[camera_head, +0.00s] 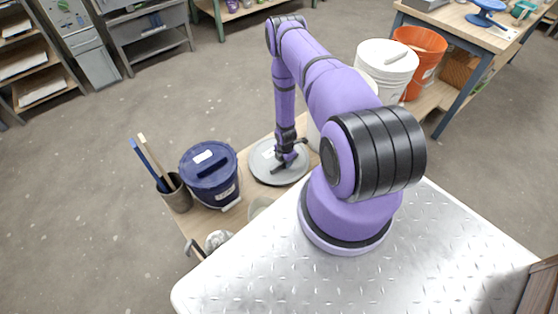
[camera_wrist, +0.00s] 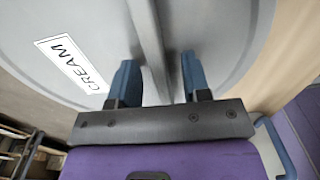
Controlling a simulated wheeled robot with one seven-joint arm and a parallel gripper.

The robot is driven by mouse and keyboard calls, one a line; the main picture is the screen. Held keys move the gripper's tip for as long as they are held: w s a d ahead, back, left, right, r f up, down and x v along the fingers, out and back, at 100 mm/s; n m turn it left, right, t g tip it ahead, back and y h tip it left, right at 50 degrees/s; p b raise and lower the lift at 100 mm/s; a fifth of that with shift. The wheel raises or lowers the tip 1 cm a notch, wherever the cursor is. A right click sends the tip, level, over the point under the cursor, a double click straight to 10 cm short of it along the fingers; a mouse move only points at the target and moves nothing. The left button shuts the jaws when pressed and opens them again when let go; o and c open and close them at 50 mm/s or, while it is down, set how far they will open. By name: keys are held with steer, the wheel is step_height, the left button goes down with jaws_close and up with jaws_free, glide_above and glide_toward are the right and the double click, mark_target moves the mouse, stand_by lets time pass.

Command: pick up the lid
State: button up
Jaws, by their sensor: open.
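The lid is a round grey disc (camera_head: 290,179) lying on the wooden bench, with a straight raised bar handle across it. In the wrist view the lid (camera_wrist: 215,35) fills most of the picture and carries a white label reading CREAM (camera_wrist: 75,63). My gripper (camera_head: 284,163) is down over the lid. In the wrist view my gripper (camera_wrist: 158,75) is open, with one blue fingertip on each side of the bar handle (camera_wrist: 147,35) and gaps showing. Part of the lid is hidden by my gripper in the head view.
A dark blue lidded bucket (camera_head: 210,185) stands left of the lid, beside a pot (camera_head: 176,194) of tools. A white bucket (camera_head: 388,60) and an orange bucket (camera_head: 421,50) stand behind my arm. A cup-like thing (camera_head: 217,240) sits at the bench's near end.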

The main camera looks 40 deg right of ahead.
steer(key=shift+f, duration=0.2)
steer(key=shift+c, duration=0.4)
jaws_close()
steer(key=shift+r, duration=0.1)
